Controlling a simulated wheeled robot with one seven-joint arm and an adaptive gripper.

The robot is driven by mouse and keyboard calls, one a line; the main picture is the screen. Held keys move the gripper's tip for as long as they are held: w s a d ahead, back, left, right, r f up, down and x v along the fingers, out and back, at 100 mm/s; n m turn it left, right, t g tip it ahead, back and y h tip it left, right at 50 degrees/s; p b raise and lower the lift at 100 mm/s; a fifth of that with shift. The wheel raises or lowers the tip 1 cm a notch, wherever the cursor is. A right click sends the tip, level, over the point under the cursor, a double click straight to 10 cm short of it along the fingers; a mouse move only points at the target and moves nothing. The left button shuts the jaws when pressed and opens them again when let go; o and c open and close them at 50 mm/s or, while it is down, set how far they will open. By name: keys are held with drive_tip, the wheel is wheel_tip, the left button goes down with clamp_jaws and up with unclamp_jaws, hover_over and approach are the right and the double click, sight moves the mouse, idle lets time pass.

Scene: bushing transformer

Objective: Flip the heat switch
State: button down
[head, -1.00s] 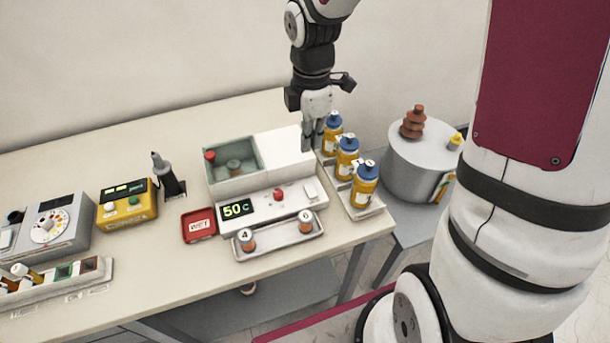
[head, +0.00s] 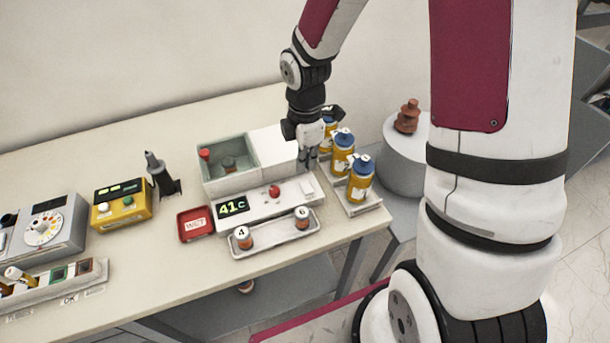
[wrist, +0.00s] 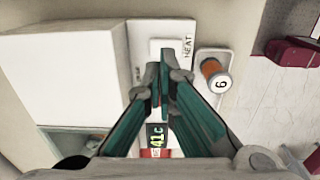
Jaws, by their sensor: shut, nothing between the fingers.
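The white heater unit (head: 255,203) stands on the table, with a green display (head: 233,207) reading 41c and a red knob (head: 274,191). The pale heat switch (head: 307,187) is at the unit's right end. In the wrist view, the switch (wrist: 160,44) lies beside the printed word HEAT, partly behind my fingertips. My gripper (head: 306,168) is shut and empty, pointing down just behind the switch in the head view. In the wrist view, its fingertips (wrist: 165,62) overlap the switch's edge; I cannot tell whether they touch it.
Several blue-capped bottles (head: 360,180) stand in a rack close to the right of my gripper. A tray (head: 270,240) with jars 4 and 6 lies in front of the unit. An open grey bath (head: 203,178) and white cover (head: 275,150) are behind. A red WET dish (head: 195,224) sits left.

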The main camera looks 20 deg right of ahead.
sight(305, 185)
drive_tip(key=shift+f, duration=2.85)
drive_tip(key=shift+w+f, duration=0.1)
drive_tip(key=shift+f, duration=0.25)
drive_tip(key=shift+s, duration=0.2)
